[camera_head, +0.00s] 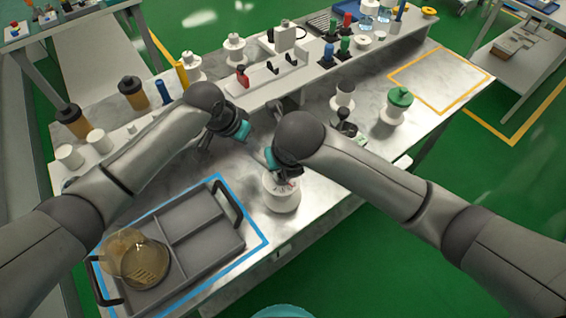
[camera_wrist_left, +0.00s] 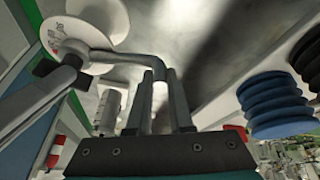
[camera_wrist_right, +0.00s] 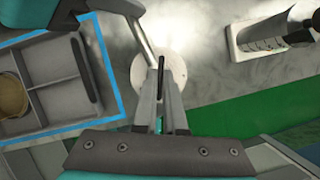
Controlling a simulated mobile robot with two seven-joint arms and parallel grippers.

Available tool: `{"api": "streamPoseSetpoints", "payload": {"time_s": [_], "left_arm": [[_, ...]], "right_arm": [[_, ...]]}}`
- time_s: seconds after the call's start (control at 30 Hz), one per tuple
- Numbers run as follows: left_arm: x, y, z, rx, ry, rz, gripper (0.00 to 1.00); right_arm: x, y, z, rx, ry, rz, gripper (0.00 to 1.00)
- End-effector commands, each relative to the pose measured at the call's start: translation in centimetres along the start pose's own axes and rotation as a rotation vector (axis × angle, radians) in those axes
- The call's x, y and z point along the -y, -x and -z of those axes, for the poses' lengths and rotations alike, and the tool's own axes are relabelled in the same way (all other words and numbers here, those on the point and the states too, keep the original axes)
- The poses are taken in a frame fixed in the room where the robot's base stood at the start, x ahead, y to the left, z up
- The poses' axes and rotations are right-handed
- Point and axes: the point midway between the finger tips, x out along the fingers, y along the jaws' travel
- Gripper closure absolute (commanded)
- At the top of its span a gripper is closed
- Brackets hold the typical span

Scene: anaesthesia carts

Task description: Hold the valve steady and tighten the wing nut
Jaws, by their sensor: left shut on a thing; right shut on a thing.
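The valve (camera_head: 281,193) has a white round body and stands upright on the bench at the front middle, beside the grey tray. In the left wrist view my left gripper (camera_wrist_left: 160,85) is shut on a bent grey pipe (camera_wrist_left: 128,59) that runs to a white disc (camera_wrist_left: 78,35). In the right wrist view my right gripper (camera_wrist_right: 161,85) is shut on a thin dark upright piece (camera_wrist_right: 161,66), apparently the wing nut, above the white round body (camera_wrist_right: 174,70). My right wrist hides part of the valve's top in the head view.
A grey divided tray (camera_head: 213,238) with a amber clear jar (camera_head: 135,259) lies in a blue outline at front left. A green-capped white jar (camera_head: 396,106) and a small dark-topped device (camera_head: 345,130) stand to the right. A raised shelf (camera_head: 270,85) crosses behind. The yellow-outlined area (camera_head: 440,80) is clear.

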Motion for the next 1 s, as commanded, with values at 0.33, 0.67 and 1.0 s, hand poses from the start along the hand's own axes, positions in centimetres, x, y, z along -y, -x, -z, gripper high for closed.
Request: {"api": "streamPoseSetpoints", "payload": {"time_s": [0.33,0.67,1.0], "left_arm": [[0.01,-0.13,-0.23,0.006,0.0,0.0,1.0],[0.0,-0.12,-0.22,0.006,0.0,0.0,1.0],[-0.01,-0.12,-0.2,0.005,0.0,0.0,1.0]], "right_arm": [[-0.26,0.05,-0.19,0.003,-0.302,0.127,1.0],[-0.47,-0.04,-0.2,0.0,-0.594,0.246,1.0],[-0.58,-0.1,-0.31,-0.001,-0.885,0.365,1.0]]}}
